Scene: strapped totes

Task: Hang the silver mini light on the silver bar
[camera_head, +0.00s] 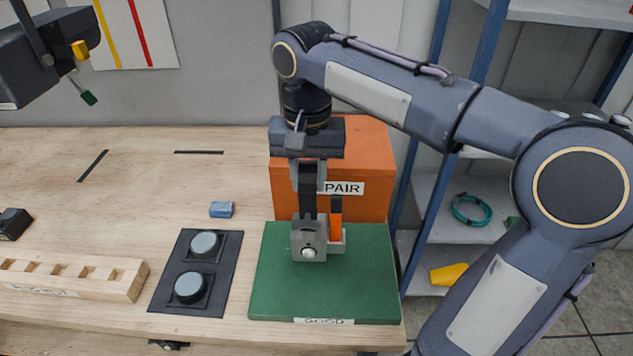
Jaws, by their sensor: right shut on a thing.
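My right gripper (309,205) reaches down over the green mat, with its dark fingers shut on a small silver-grey block (308,241). The block has a round pale knob on its front and looks like the silver mini light. An orange upright piece with a dark top stands directly beside it on the right; I cannot tell whether it belongs to the block. I cannot tell whether the block touches the mat. I cannot pick out a silver bar. My left gripper does not show.
The green mat (275,290) is labelled GOOD. An orange box (380,150) stands behind it. A black panel with two round grey discs (205,244), a slotted wooden block (70,276) and a blue block (221,209) lie left. A dark boxy object (45,50) hangs upper left. Shelves stand right.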

